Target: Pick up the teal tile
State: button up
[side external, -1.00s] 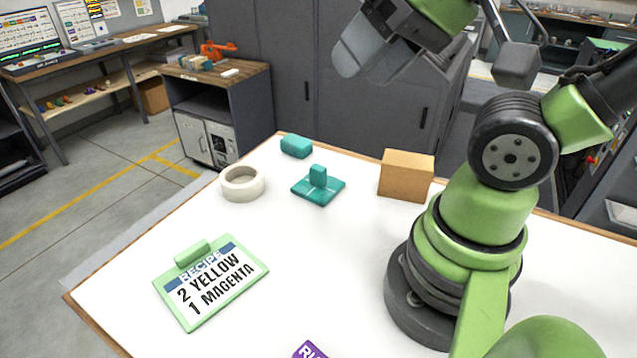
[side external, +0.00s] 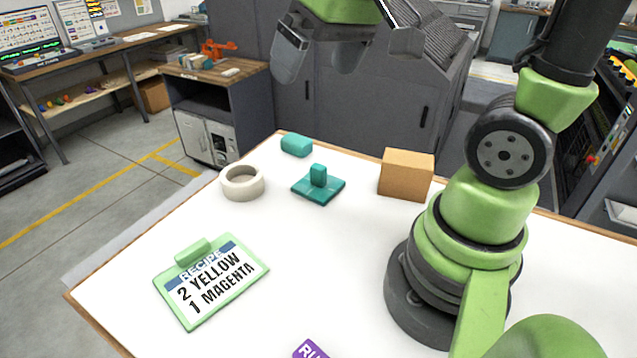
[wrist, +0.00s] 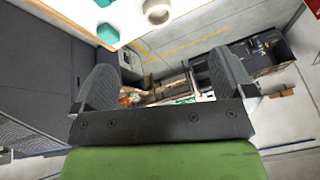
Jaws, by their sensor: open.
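The teal tile (side external: 318,189) is a flat square with an upright block-shaped handle on top. It lies on the white table, left of the cardboard box, and it also shows in the wrist view (wrist: 108,35), cut near the top edge. My gripper (side external: 318,75) is high above the table's far edge, up and beyond the tile, well apart from it. In the wrist view my gripper (wrist: 160,85) has its two fingers wide apart with nothing between them; the floor and a shelf show behind.
A teal rounded block (side external: 297,145) lies behind the tile, near the table's back edge. A white tape roll (side external: 242,183) is to the left and a cardboard box (side external: 406,175) to the right. A green recipe clipboard (side external: 211,281) and a purple card (side external: 310,350) lie nearer. The middle is clear.

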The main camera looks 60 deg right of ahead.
jog(key=w+d+f+g, duration=0.2)
jog(key=w+d+f, duration=0.2)
jog(key=f, duration=0.1)
jog(key=n+g, duration=0.2)
jog(key=g, duration=0.1)
send_near(319, 179)
jog(key=shift+w+d+f, duration=0.5)
jog(key=shift+w+d, duration=0.05)
notch_tip(319, 179, down, 4)
jog(key=shift+f, duration=0.25)
jog(key=f, duration=0.5)
jog(key=shift+s+a+f, duration=0.1)
jog(key=shift+s+f, duration=0.15)
jog(key=shift+f, duration=0.05)
jog(key=shift+c, duration=0.2)
jog(key=c, duration=0.7)
jog(key=shift+c, duration=0.2)
